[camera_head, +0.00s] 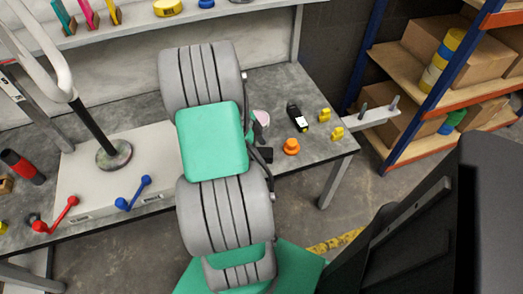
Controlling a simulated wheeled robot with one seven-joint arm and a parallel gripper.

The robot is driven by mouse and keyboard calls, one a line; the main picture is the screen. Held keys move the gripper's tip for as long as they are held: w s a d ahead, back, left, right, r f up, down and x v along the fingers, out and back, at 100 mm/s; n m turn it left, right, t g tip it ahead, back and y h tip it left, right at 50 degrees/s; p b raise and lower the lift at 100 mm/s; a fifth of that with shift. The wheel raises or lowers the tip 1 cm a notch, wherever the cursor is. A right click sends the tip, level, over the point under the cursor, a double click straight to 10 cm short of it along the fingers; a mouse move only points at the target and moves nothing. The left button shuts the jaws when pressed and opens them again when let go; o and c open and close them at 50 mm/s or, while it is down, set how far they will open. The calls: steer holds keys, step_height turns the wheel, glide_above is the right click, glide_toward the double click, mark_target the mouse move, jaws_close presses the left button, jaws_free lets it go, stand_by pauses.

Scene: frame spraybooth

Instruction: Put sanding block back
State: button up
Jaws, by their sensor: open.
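I cannot pick out the sanding block for certain. A small black piece with a pale label (297,116) lies on the grey workbench (322,150), right of my arm; I cannot tell whether it is the block. A pinkish-white rounded thing (261,117) shows at my arm's right edge, partly hidden. My arm, with grey ribbed sleeves and a green cover, crosses the middle of the view and hides part of the bench. My gripper does not show clearly; some dark parts stick out beside the arm, and I cannot tell what they are.
An orange knob-like piece (291,147) and small yellow pieces (324,115) lie near the bench's right end. A pole on a round base (114,154) and red (56,216) and blue (134,194) levers stand left. A shelf rack (397,62) holds boxes at right.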

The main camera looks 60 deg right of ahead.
steer(key=w+a+r+n+t+p, duration=0.1)
steer(key=w+a+r+n, duration=0.2)
steer(key=w+r, duration=0.25)
steer(key=w+a+r+n+t, duration=0.1)
steer(key=w+a+r+n, duration=0.25)
steer(key=r, duration=0.35)
steer(key=w+a+r+n+t, duration=0.1)
steer(key=w+a+r+n, duration=0.1)
steer(key=w+a+n, duration=0.35)
steer(key=w+a+r+n+t, duration=0.2)
steer(key=a+n, duration=0.5)
steer(key=a, duration=0.3)
steer(key=s+a+r+n+t+y, duration=0.1)
steer(key=s+a+n, duration=0.1)
steer(key=a+n, duration=1)
steer(key=a, duration=0.3)
steer(key=shift+s+n+t+y, duration=0.2)
steer(key=shift+n+t+y, duration=0.1)
steer(key=shift+y, duration=0.1)
steer(key=shift+a+r, duration=0.1)
steer(key=s+a+r+n+g+p, duration=0.25)
steer(key=s+r+p, duration=0.35)
steer(key=r+p, duration=0.3)
steer(key=w+d+r+m+t+p, duration=0.1)
steer(key=w+r+t+p, duration=0.1)
steer(key=w+r+p, duration=0.3)
step_height(320, 180, up, 3)
steer(key=shift+w+d+f+m+p, duration=0.15)
steer(key=shift+d+m+p, duration=0.2)
steer(key=shift+p, duration=0.6)
